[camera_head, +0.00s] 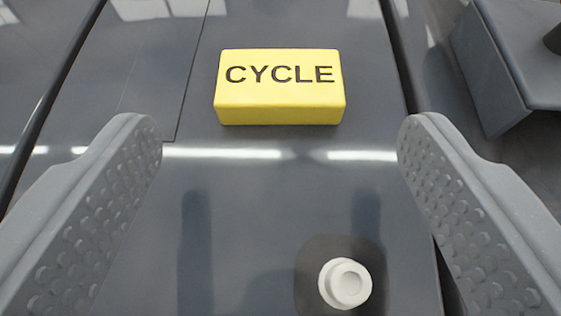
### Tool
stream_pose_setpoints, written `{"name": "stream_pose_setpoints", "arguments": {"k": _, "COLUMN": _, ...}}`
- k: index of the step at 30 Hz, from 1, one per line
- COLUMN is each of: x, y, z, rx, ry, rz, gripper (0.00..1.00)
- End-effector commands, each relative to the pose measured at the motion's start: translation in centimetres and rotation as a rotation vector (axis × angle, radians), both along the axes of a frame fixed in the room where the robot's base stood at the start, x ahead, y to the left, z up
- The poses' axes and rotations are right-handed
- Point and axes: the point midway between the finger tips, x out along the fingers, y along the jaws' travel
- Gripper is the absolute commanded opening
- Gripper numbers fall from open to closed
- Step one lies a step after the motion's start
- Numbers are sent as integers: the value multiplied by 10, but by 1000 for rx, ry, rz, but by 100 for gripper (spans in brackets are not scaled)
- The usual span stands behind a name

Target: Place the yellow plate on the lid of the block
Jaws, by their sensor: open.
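The yellow plate (280,104) is a small yellow slab with the word CYCLE in dark letters on its top. It lies flat on the dark grey lid of the block (270,215), toward the far side. My gripper (278,140) is open, with one grey dimpled finger at the left and one at the right. The plate sits between and a little beyond the fingertips, and neither finger touches it. Nothing is held.
A white round cap (345,284) stands in a dark recess on the lid, near the bottom of the view. A dark grey raised box (500,65) stands at the upper right. Dark gaps run along both sides of the lid. The surface between the plate and the cap is clear.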

Motion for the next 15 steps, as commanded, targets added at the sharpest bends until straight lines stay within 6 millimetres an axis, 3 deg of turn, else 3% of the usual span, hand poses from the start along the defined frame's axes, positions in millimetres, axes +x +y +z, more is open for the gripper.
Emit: {"name": "stream_pose_setpoints", "arguments": {"k": 15, "x": -59, "y": -2, "z": 29, "rx": -2, "ry": -1, "rz": 0, "gripper": 72}}
